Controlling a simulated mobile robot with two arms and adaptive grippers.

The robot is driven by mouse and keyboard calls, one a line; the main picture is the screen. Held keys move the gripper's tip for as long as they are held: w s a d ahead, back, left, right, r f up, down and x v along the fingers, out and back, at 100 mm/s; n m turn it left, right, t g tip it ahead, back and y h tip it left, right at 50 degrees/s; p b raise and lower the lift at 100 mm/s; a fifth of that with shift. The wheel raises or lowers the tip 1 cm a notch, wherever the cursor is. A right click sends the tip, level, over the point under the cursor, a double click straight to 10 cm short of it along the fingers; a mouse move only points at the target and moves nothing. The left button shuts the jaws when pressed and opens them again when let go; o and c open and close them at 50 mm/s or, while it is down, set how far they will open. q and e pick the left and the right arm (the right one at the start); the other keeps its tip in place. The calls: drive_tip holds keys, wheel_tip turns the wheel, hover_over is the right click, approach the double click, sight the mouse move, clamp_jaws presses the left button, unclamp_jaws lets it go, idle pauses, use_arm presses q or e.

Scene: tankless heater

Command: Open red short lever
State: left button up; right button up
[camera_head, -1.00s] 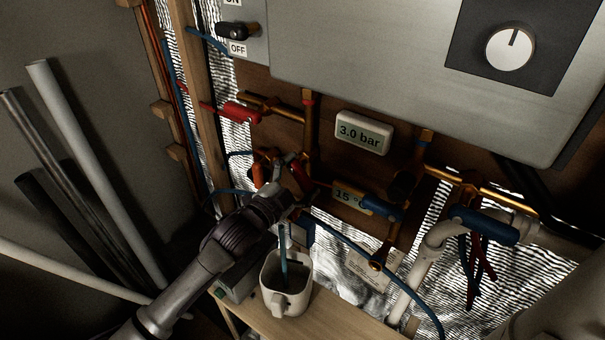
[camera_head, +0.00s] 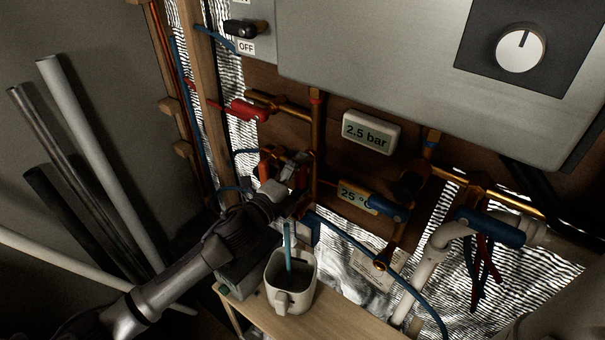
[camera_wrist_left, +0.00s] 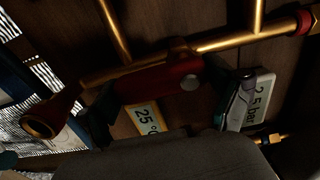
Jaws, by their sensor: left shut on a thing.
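The red short lever (camera_wrist_left: 165,82) spans the wrist view beside a copper pipe, with a grey round screw on its face. In the head view only a small red part (camera_head: 302,177) shows behind my gripper. My left gripper (camera_head: 286,170) reaches in from the lower left and is shut on the lever. In the wrist view the dark fingers of this gripper (camera_wrist_left: 163,100) stand at either side of the lever. The lever's far side is hidden. My right gripper is not in view.
Another red lever (camera_head: 245,110) is above left of the gripper. Blue levers (camera_head: 383,206) (camera_head: 488,227) are to the right. Displays read 2.5 bar (camera_head: 371,133) and 25 ° (camera_head: 353,196). A white mug (camera_head: 291,283) stands on the wooden shelf (camera_head: 350,313) below.

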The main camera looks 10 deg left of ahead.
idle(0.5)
use_arm(q)
drive_tip(key=o, duration=1.5)
drive_tip(key=shift+s+a, duration=0.1)
drive_tip(key=shift+s, duration=0.05)
drive_tip(key=v, duration=1.1)
drive_tip(key=shift+s, duration=0.3)
drive_tip(key=shift+a+f, duration=0.1)
drive_tip(key=shift+f, duration=0.05)
